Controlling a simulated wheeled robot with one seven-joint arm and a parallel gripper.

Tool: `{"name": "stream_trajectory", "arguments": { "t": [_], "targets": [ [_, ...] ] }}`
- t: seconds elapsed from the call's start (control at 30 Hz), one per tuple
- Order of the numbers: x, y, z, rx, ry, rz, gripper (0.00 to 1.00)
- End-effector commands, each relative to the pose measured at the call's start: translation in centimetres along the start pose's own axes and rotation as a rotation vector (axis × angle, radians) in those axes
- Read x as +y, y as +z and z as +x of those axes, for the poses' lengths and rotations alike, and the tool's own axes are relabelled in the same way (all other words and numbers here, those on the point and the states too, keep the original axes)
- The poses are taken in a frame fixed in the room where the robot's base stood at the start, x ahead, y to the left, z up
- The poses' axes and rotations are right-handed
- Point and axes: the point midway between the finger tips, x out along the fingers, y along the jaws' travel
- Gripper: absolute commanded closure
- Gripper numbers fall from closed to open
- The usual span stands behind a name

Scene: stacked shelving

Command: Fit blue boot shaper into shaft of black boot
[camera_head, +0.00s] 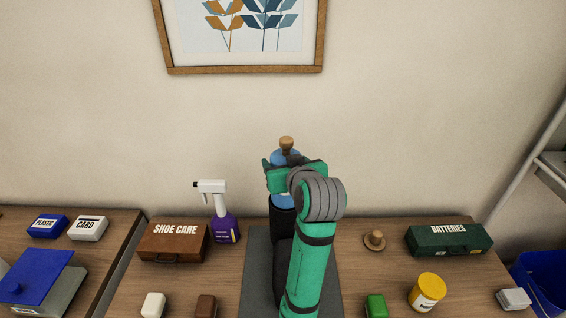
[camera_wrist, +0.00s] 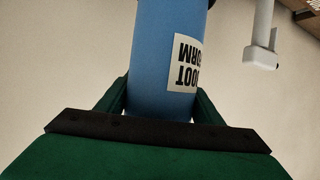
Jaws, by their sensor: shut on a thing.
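The blue boot shaper (camera_head: 284,202) is upright, with a wooden knob (camera_head: 286,143) on top. My gripper (camera_head: 284,178) is shut around its upper part. In the wrist view, the shaper (camera_wrist: 165,60) with its white label stands between the fingers of my gripper (camera_wrist: 162,105). The black boot (camera_head: 283,224) stands directly below, its shaft upright. The shaper's lower end meets the shaft's top opening and its tip is out of sight; I cannot tell how deep it sits. My arm hides much of the boot's right side.
The boot stands on a dark grey mat (camera_head: 258,268). A purple spray bottle (camera_head: 225,228) and a brown shoe care box (camera_head: 172,242) are to the left. A wooden knob-shaped piece (camera_head: 375,240), a yellow tub (camera_head: 427,291) and a green batteries box (camera_head: 449,240) are right.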

Motion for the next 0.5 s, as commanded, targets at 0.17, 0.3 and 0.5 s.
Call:
{"name": "stream_trajectory", "arguments": {
  "t": [0.17,0.3,0.5],
  "targets": [
    [0.00,0.23,0.09,0.000,0.000,0.000,0.64],
    [0.00,0.52,0.21,0.000,0.000,0.000,0.64],
    [0.00,0.90,0.37,0.000,0.000,0.000,0.64]
  ]
}}
